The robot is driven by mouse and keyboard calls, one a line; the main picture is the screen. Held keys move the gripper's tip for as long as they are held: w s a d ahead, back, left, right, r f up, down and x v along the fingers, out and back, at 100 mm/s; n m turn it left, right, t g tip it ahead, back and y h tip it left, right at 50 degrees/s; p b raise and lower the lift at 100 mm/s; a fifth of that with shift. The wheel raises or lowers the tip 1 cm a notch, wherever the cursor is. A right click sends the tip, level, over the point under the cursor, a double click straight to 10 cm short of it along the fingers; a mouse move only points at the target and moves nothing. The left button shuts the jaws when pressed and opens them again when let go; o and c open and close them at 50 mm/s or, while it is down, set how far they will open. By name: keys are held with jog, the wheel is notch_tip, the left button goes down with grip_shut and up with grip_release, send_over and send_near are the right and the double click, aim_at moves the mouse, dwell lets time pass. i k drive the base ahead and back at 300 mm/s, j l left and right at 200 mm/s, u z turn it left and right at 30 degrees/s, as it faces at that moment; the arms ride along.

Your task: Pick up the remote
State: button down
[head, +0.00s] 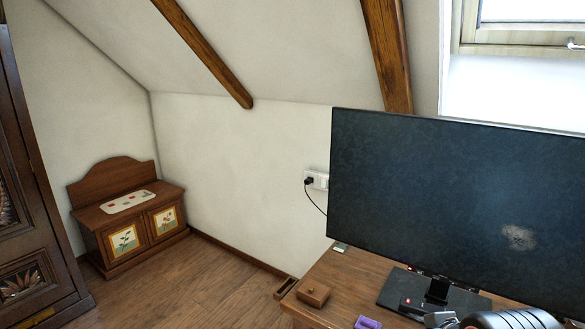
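A small dark object with a red spot (411,304) lies at the monitor's stand on the wooden desk. It may be the remote, but it is too small to tell. A purple object (367,323) is cut off by the bottom edge of the head view, and I cannot tell what it is. I see no fingertips of my gripper in this view.
A large black monitor (455,205) stands on the wooden desk (345,268). A small brown box (313,292) sits near the desk's left edge. A low painted cabinet (130,228) and dark armoire (30,190) flank clear floor (205,285).

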aim_at(414, 308)
jog(key=z, duration=0.7)
jog(key=i+j+z, duration=0.2)
jog(key=j, duration=1.25)
jog(key=i+j+z, duration=0.2)
jog(key=j, duration=1.3)
jog(key=j+z, duration=0.2)
jog(key=j, duration=1.3)
jog(key=i+l, duration=0.1)
jog(key=l, duration=0.65)
jog(key=i+u, duration=0.05)
jog(key=i, duration=0.05)
